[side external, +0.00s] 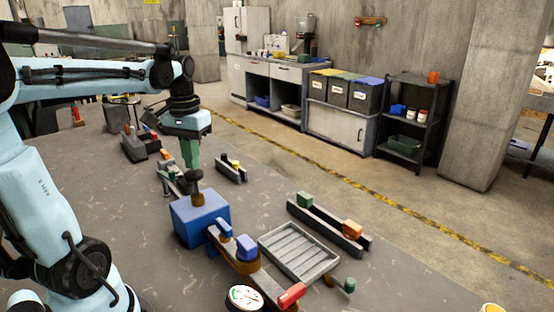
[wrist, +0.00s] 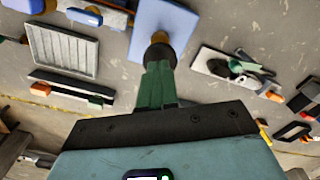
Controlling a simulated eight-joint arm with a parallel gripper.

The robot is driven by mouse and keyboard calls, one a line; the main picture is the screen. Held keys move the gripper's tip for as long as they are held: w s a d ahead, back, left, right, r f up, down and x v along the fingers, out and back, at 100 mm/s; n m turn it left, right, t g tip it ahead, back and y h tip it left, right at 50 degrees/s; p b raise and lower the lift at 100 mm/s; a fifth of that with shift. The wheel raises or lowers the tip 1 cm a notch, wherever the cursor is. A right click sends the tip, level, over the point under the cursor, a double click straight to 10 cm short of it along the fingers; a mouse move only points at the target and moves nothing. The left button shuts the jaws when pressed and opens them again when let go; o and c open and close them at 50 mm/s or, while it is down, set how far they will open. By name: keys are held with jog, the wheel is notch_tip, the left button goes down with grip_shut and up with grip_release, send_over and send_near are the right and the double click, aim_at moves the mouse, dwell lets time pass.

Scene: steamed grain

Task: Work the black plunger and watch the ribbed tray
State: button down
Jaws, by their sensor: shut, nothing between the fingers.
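The black plunger (side external: 195,176) stands upright on top of a blue box (side external: 200,220). In the wrist view the plunger (wrist: 160,50) shows just beyond my fingertips, with the blue box (wrist: 165,20) behind it. My gripper (side external: 193,166) has green fingers, shut and empty, pointing down at the plunger's head. The fingers (wrist: 157,70) overlap the plunger's near edge in the wrist view; I cannot tell whether they touch. The grey ribbed tray (side external: 300,252) lies flat to the right of the box, and its ribs look bare. The tray also shows in the wrist view (wrist: 62,50).
A rail with blue blocks and a red handle (side external: 291,295) runs in front of the tray, beside a dial gauge (side external: 244,298). A dark rail with green and orange blocks (side external: 330,226) lies behind the tray. Other fixtures (side external: 232,168) stand farther back.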

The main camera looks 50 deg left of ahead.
aim_at(194, 172)
jog(key=shift+f, duration=2.1)
jog(key=shift+r, duration=3.8)
jog(key=shift+f, duration=1.45)
